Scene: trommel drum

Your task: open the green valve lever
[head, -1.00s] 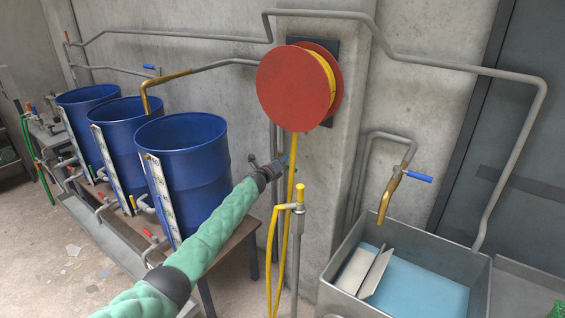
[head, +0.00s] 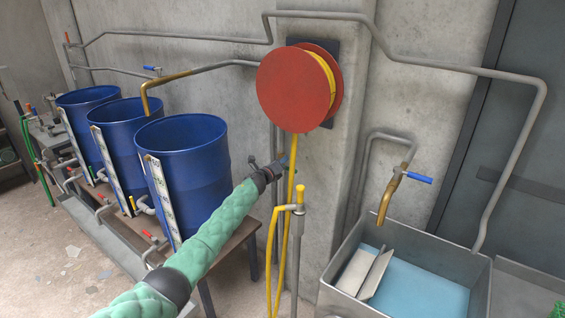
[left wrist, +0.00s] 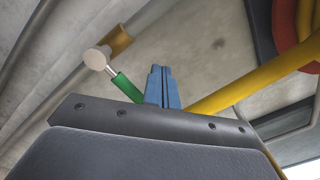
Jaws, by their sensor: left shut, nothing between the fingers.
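The green valve lever (left wrist: 126,88) shows in the left wrist view, left of my gripper's fingers. A bare metal stem joins its green grip to a pale round end beside a brass pipe piece (left wrist: 119,41). The lower end of the grip is hidden behind my gripper's body. I cannot make out the lever in the head view. My left gripper (left wrist: 163,72) is shut and empty, its blue fingers together just right of the lever, with a gap showing between them. In the head view the left gripper (head: 284,161) is near the wall, below the red reel. My right gripper is not in view.
A red hose reel (head: 293,90) hangs above my gripper, and its yellow hose (head: 284,235) runs down close by. Blue drums (head: 185,160) stand on a bench to the left. A metal sink (head: 345,300) with a blue-handled tap (head: 418,178) is at the right.

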